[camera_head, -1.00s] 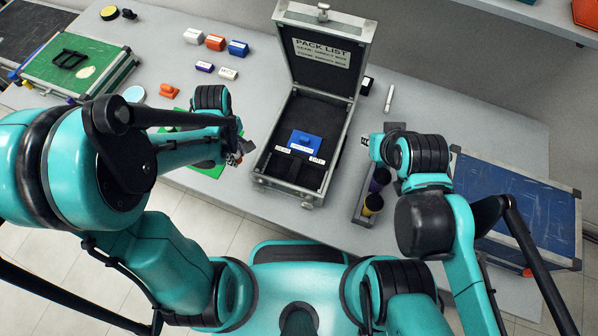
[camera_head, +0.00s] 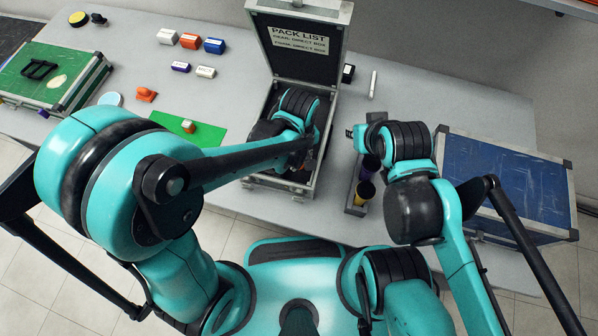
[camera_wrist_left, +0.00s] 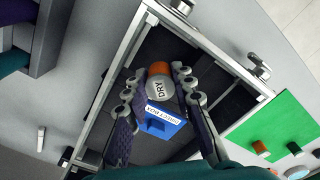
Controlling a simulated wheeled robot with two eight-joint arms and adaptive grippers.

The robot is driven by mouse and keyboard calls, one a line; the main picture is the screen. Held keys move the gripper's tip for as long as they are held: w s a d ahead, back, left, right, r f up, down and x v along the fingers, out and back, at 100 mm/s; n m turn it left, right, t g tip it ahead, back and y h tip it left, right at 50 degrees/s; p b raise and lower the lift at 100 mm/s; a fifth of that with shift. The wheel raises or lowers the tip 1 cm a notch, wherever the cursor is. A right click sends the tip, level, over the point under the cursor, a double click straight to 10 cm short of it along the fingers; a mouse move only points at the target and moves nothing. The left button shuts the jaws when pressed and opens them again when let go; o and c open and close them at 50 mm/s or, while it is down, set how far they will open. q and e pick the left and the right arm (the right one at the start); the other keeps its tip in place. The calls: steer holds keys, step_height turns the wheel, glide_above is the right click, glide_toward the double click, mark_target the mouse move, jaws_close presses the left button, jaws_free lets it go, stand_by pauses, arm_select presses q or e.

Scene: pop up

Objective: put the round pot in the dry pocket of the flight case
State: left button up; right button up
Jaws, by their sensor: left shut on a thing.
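The flight case (camera_head: 262,182) stands open with its lid up; its rim crosses the left wrist view (camera_wrist_left: 222,56). My left gripper (camera_wrist_left: 158,86) is over the dark case interior, shut on the round pot (camera_wrist_left: 160,70), which is orange with a pale grey round face. The word DRY shows on or right at that face; I cannot tell whether it belongs to the pot or a pocket label. A blue direct box (camera_wrist_left: 162,121) lies in the case beside the fingers. In the head view my left wrist hides the pot and pockets. My right gripper (camera_head: 352,132) is right of the case, its jaws unclear.
A grey rack (camera_head: 357,198) with dark and yellow-topped cylinders stands right of the case. A blue case (camera_head: 500,185) is farther right. A green mat (camera_head: 205,131) and several small boxes lie left. A green case (camera_head: 50,80) is at far left.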

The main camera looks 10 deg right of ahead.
mark_target(299, 159)
arm_select(q)
step_height(299, 159, down, 7)
steer(key=shift+r+b, duration=0.1)
steer(key=shift+b, duration=1.15)
steer(key=o, duration=1)
step_height(299, 159, up, 12)
steer(key=p, duration=0.5)
steer(key=a+r+m+t, duration=0.1)
steer(key=a+r+t, duration=0.1)
steer(key=a, duration=0.5)
steer(key=a+r+m+t, duration=0.2)
steer(key=a+r, duration=0.3)
steer(key=a, duration=0.2)
steer(key=s+a+r+m+t, duration=0.1)
steer(key=a+r+m+t, duration=0.1)
steer(key=a, duration=0.5)
step_height(299, 159, up, 2)
steer(key=shift+a+r+t, duration=0.25)
steer(key=shift+a+t, duration=0.15)
steer(key=shift+t, duration=0.2)
steer(key=shift+s, duration=0.1)
